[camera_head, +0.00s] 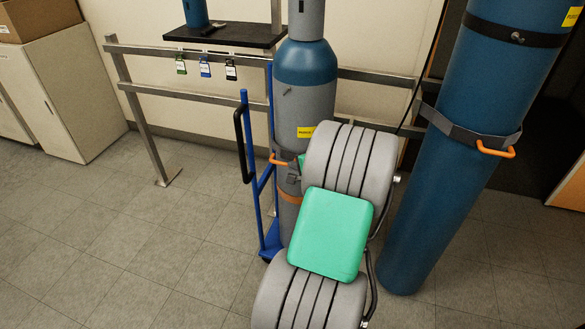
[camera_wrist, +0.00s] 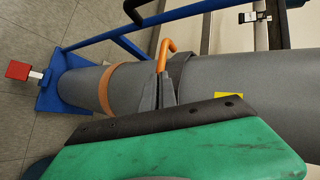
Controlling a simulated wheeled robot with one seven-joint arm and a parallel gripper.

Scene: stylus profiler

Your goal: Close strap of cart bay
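The blue cart (camera_head: 266,190) holds a tall cylinder (camera_head: 305,68), grey with a blue shoulder. A dark grey strap (camera_wrist: 181,68) with an orange handle (camera_head: 279,160) is at the cylinder's side; the handle also shows in the wrist view (camera_wrist: 164,50). Whether the strap is fastened cannot be told. My gripper (camera_wrist: 158,82) is at the handle, its two grey fingers close together with one end of the handle between their tips. In the head view my arm hides most of the gripper and the strap's right part. An orange band (camera_head: 290,197) circles the cylinder lower down.
A large blue cylinder (camera_head: 455,150) with its own strap and orange handle (camera_head: 496,150) stands at right. A metal rail (camera_head: 190,94) and a black shelf (camera_head: 225,35) with hanging tags are behind. The floor (camera_head: 120,240) at left is clear.

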